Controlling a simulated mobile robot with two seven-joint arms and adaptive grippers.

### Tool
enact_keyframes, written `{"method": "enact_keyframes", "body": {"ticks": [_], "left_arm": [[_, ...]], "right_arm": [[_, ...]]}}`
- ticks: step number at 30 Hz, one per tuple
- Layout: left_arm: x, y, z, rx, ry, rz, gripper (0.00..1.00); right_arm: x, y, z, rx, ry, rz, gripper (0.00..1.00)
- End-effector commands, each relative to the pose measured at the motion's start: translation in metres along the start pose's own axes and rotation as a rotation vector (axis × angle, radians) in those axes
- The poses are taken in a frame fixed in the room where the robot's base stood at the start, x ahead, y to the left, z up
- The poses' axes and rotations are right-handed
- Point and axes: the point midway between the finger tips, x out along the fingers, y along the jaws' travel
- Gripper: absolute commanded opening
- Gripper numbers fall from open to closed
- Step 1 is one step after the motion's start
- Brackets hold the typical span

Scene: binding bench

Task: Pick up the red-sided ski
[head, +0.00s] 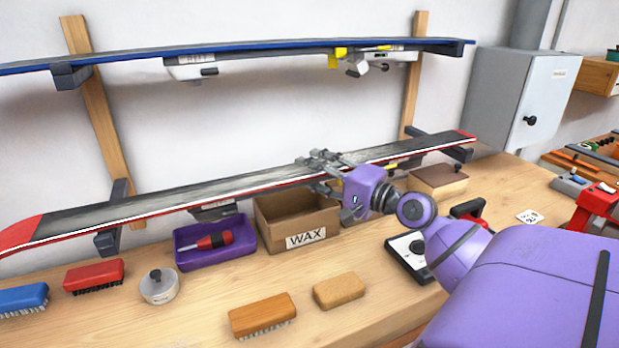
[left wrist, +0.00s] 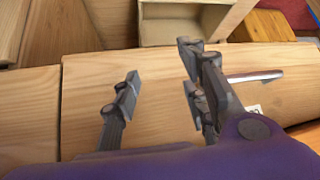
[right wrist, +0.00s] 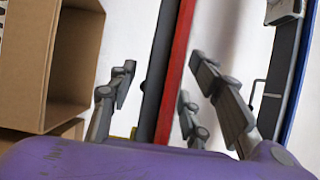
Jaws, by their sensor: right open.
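The red-sided ski (head: 240,183) lies base up across the lower pair of wall brackets, with red at its tip and along its edge. My right gripper (head: 320,172) is at the ski's right half, one finger above it and one below. In the right wrist view, the ski (right wrist: 172,70) runs between the spread fingers of the right gripper (right wrist: 163,75), with gaps visible on both sides. My left gripper (left wrist: 157,75) shows only in the left wrist view, open and empty over a wooden surface.
A blue-edged ski (head: 230,52) lies on the upper brackets. Below the red-sided ski stand a WAX box (head: 300,232) and a purple tray (head: 245,250) on the bench. Several brushes, a cork-coloured block (head: 338,291) and a grey cabinet (head: 515,95) are nearby.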

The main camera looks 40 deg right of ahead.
Motion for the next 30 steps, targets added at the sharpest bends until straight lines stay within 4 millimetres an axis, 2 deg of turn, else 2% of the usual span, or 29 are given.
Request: {"method": "enact_keyframes", "body": {"ticks": [4,5,15,25,30], "left_arm": [[0.0,0.0,0.002,0.001,-0.005,0.001,0.4],[0.0,0.0,0.002,0.001,-0.005,0.001,0.4],[0.0,0.0,0.003,0.002,-0.006,0.0,0.4],[-0.001,-0.002,0.002,0.002,-0.003,-0.002,0.4],[-0.002,-0.002,-0.005,0.001,0.005,-0.002,0.4]], "right_arm": [[0.0,0.001,0.0,0.0,0.0,0.001,0.45],[0.0,0.001,0.0,0.0,0.0,0.001,0.43],[-0.001,0.001,0.0,0.0,0.0,0.001,0.0],[0.0,-0.005,0.0,-0.002,0.001,-0.008,0.0],[0.0,-0.022,0.0,-0.006,0.0,-0.013,0.0]]}}
